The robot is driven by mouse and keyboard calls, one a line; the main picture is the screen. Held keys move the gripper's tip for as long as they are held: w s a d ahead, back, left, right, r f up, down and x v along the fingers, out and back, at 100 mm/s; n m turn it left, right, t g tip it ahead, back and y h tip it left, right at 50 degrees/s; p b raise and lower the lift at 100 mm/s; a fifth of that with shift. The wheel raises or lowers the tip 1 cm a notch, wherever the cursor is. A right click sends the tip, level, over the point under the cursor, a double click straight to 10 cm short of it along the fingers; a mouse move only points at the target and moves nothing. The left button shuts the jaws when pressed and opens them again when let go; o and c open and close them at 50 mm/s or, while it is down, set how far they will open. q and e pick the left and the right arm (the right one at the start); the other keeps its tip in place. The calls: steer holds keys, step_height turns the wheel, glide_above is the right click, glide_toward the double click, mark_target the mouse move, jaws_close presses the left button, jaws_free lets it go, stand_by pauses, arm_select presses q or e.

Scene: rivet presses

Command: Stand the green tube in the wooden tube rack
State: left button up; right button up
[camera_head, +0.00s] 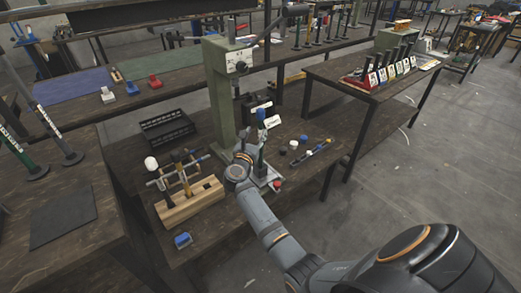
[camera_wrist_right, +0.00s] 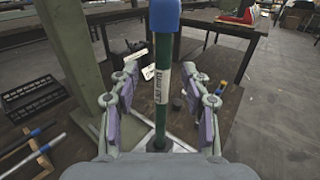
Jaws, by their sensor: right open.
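The green tube (camera_wrist_right: 161,110) stands upright in the right wrist view, with a blue top (camera_wrist_right: 164,15) and a white label. My right gripper (camera_wrist_right: 160,95) is open, with its purple-padded fingers on either side of the tube and a gap on both sides. In the head view the tube's blue top (camera_head: 261,115) shows beside the press column, and my right wrist partly hides what is below. A wooden rack (camera_head: 205,198) with several hammer-like tools in it lies left of my wrist; I take it as the tube rack. My left gripper is not in view.
A green press column (camera_head: 219,95) stands close behind and left of the tube. A black tray (camera_head: 167,131) lies farther left. A blue block (camera_head: 183,240) sits at the bench's front edge. Small caps and a screwdriver-like tool (camera_head: 320,146) lie right of the tube.

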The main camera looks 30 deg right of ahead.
mark_target(259, 128)
steer(key=shift+x, duration=2.75)
steer(key=shift+s+f, duration=0.1)
steer(key=shift+s, duration=0.1)
jaws_close()
